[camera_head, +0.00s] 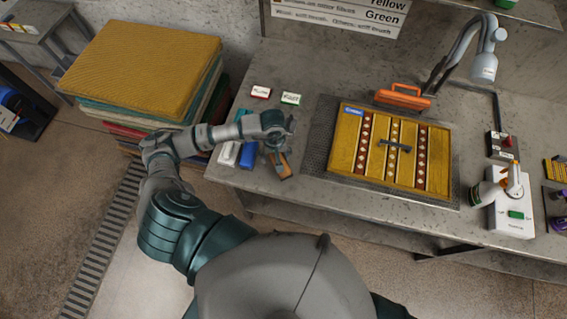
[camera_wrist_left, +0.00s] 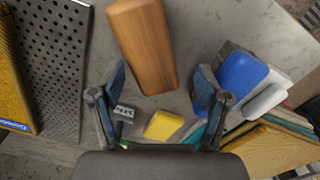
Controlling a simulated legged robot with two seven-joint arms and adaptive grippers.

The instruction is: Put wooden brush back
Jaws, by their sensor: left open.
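The wooden brush (camera_head: 285,165) lies at the left front of the grey table, its brown wooden back showing. In the left wrist view the wooden brush (camera_wrist_left: 144,45) is large, at the top middle. My left gripper (camera_head: 276,146) is just above the brush and partly covers it. In the left wrist view my left gripper (camera_wrist_left: 160,78) has its fingers spread, with the brush's near end between and beyond them. I cannot tell whether they touch it. My right gripper is not in view.
A blue brush (camera_wrist_left: 243,75) and a white one (camera_wrist_left: 265,102) lie beside it. A yellow block (camera_wrist_left: 163,125) is near the fingers. A patterned yellow rug (camera_head: 345,145) lies on a perforated tray (camera_head: 316,147). Stacked rugs (camera_head: 145,65) stand left of the table. A lamp (camera_head: 484,65) stands at the back right.

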